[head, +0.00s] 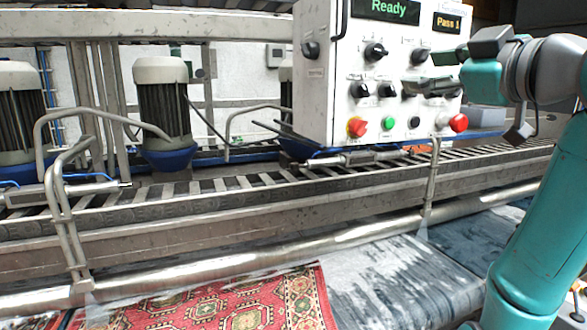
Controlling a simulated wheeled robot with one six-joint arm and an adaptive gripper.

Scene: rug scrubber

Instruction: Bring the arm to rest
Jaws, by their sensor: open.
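My arm comes in from the right edge in teal and grey, bent at the top right. My gripper (424,72) is open and points left, in front of the right part of a white control panel (324,104). I see nothing between its fingers. It overlaps some of the panel's controls in this view, and I cannot tell whether it touches any of them. The panel's main display (388,9) reads "Ready" and a smaller display (447,22) reads "Pass 1".
The panel carries several black knobs, a green button (388,123) and red knobs (356,127) (458,122). A metal machine frame with rails (250,232) runs across the view. Motors (163,100) stand behind it. A red patterned rug (230,305) lies in front, beside a grey-blue one (390,285).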

